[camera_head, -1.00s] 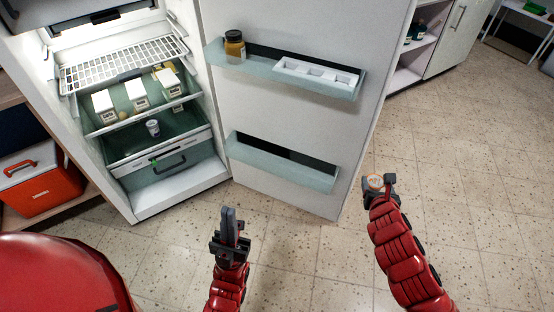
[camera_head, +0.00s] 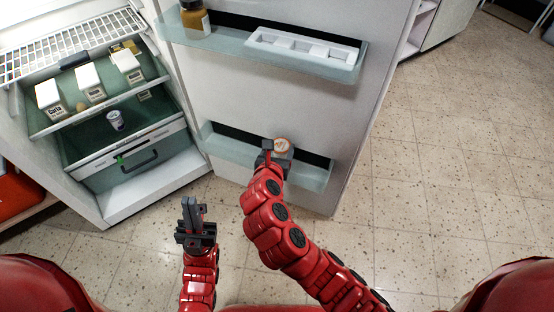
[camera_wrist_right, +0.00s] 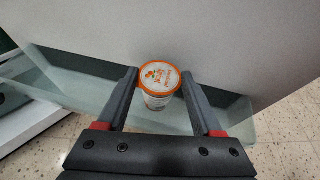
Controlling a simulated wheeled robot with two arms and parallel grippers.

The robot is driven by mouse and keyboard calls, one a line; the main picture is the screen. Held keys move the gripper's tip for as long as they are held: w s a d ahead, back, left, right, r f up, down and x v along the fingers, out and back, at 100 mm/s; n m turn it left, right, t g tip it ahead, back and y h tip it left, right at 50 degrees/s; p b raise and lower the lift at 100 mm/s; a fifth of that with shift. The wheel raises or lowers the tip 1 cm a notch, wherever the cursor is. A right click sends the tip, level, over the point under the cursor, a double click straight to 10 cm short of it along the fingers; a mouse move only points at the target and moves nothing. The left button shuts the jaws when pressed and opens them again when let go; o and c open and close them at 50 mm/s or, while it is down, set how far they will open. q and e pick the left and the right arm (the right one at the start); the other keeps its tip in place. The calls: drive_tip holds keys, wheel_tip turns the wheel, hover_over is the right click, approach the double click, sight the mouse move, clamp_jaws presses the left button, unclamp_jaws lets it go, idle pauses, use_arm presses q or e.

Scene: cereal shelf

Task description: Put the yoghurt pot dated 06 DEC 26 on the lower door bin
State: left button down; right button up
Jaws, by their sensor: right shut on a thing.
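A yoghurt pot (camera_head: 282,146) with an orange-rimmed white lid is held in my right gripper (camera_head: 272,150); it also shows upright between the fingers in the right wrist view (camera_wrist_right: 160,82). Its date cannot be read. The pot is over or inside the lower door bin (camera_head: 230,150); I cannot tell whether it touches the bin floor. In the right wrist view the bin (camera_wrist_right: 70,85) lies around and below the pot. My left gripper (camera_head: 193,210) is in front of the fridge, holding nothing, its fingers close together. Another small pot (camera_head: 115,120) stands in the fridge drawer.
The upper door bin (camera_head: 215,40) holds a brown jar (camera_head: 194,16) and a white egg tray (camera_head: 305,52). Several white cartons (camera_head: 89,82) stand on the fridge shelf. The lower bin looks otherwise empty. The tiled floor (camera_head: 440,190) to the right is clear.

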wheel_tip(320, 180, down, 4)
drive_tip(key=shift+f+b, duration=0.1)
drive_tip(key=shift+b, duration=0.95)
drive_tip(key=o, duration=1.4)
drive_tip(key=shift+o, duration=0.2)
